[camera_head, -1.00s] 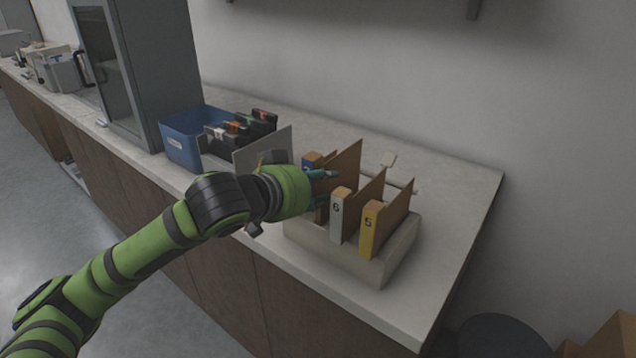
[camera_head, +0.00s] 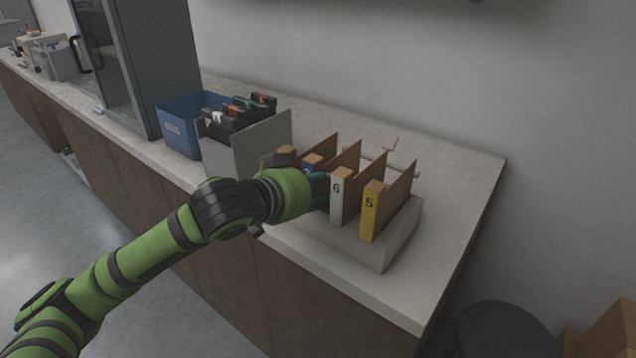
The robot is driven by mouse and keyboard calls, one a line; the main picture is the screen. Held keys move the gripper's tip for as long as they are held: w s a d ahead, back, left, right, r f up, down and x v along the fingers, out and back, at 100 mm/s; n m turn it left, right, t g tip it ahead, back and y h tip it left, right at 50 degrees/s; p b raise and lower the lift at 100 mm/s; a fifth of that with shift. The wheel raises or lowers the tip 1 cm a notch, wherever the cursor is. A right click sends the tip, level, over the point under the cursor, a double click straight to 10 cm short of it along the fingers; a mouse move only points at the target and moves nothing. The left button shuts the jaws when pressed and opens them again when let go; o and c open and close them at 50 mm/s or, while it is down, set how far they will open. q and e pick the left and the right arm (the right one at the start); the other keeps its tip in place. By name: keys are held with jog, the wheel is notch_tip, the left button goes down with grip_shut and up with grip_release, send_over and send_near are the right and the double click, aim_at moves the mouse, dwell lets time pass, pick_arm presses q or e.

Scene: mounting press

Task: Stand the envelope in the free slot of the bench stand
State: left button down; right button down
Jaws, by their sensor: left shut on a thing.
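The bench stand (camera_head: 385,257) is a pale block on the counter holding thin brown panels with coloured spines. A grey spine marked 6 (camera_head: 340,200) and a yellow spine marked 5 (camera_head: 370,214) stand upright on its right side. My left gripper (camera_head: 320,184) is shut on the envelope (camera_head: 312,160), a brown panel with a blue spine, left of the grey one. The envelope is upright, its top roughly in line with its neighbours. The hand hides its lower part, so I cannot tell whether it touches the slot floor. Another brown-topped spine (camera_head: 286,150) shows further left.
A grey upright plate (camera_head: 262,145) and a blue bin (camera_head: 178,135) with dark items stand left of the stand. A tall grey cabinet (camera_head: 165,65) is beyond. The counter right of the stand (camera_head: 455,180) is clear. A dark round object (camera_head: 505,335) is below right.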

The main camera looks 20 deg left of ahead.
pick_arm(q)
jog(key=c, duration=0.8)
grip_release()
jog(key=shift+o, duration=0.2)
jog(key=shift+s, duration=0.1)
jog(key=v, duration=0.7)
jog(key=shift+s+r, duration=0.1)
jog(key=shift+s, duration=0.05)
